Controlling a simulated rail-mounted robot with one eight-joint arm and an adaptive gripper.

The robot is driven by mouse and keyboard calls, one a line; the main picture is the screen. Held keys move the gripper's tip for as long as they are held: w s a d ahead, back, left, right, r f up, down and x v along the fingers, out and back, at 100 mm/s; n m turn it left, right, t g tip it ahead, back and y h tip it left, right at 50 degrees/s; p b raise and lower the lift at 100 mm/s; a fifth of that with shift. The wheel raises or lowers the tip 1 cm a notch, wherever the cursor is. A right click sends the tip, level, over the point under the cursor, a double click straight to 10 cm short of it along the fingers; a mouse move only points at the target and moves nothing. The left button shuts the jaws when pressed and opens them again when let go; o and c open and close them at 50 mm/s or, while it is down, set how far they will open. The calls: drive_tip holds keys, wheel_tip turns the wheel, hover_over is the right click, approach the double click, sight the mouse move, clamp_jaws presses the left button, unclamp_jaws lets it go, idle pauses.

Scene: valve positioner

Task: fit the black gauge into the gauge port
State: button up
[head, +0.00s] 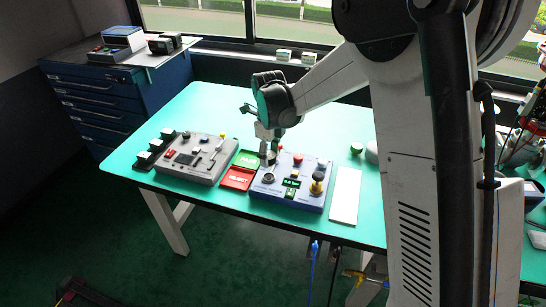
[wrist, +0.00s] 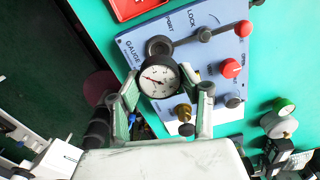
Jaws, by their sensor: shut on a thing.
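The black gauge (wrist: 160,78) has a white dial, a black rim and a red needle. My gripper (wrist: 162,84) is shut on it, with one finger on each side of the gauge in the wrist view. In the head view my gripper (head: 269,150) is over the left back part of the blue valve panel (head: 278,202). The panel also shows in the wrist view (wrist: 135,38). A dark round fitting (wrist: 158,46) by the GAUGE PORT lettering is just above the gauge in the picture, and the gauge partly overlaps it. I cannot tell the height between them.
A lock lever with a red knob (wrist: 244,28) and a red button (wrist: 231,68) stand up from the panel nearby. A red REJECT tray (head: 237,179) and a green PASS tray (head: 247,158) lie left of it. A green-topped item (head: 356,148) stands at the right.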

sight(269, 155)
drive_tip(key=shift+f+b, duration=1.25)
drive_tip(key=shift+f, duration=1.6)
drive_tip(key=shift+b, duration=0.45)
drive_tip(key=shift+f+b, duration=0.5)
drive_tip(key=shift+f, duration=0.1)
drive_tip(key=o, duration=0.9)
drive_tip(key=shift+r, duration=0.15)
drive_tip(key=shift+r+p, duration=2.6)
drive_tip(key=shift+r, duration=2.8)
